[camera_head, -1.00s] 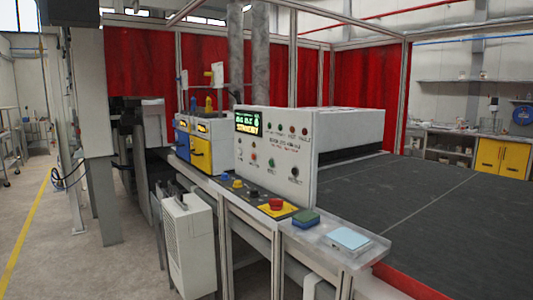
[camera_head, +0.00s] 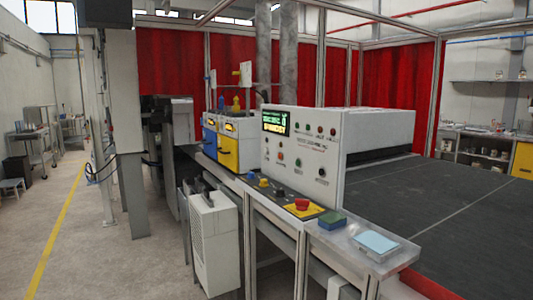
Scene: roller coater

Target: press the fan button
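The white control cabinet (camera_head: 330,180) of the coater stands right of centre, with a lit green and yellow display (camera_head: 274,121) at its upper left. Small coloured buttons and knobs sit on its front, among them a green button (camera_head: 298,162). Their labels are too small to read, so I cannot tell which is the fan button. Neither of my grippers is in view.
A clear shelf (camera_head: 345,246) holding a green-blue block (camera_head: 332,220) and a light blue pad (camera_head: 376,243) juts out at front right. A white box unit (camera_head: 215,245) stands below the panel. A dark conveyor bed (camera_head: 450,215) fills the right. Floor at left is open.

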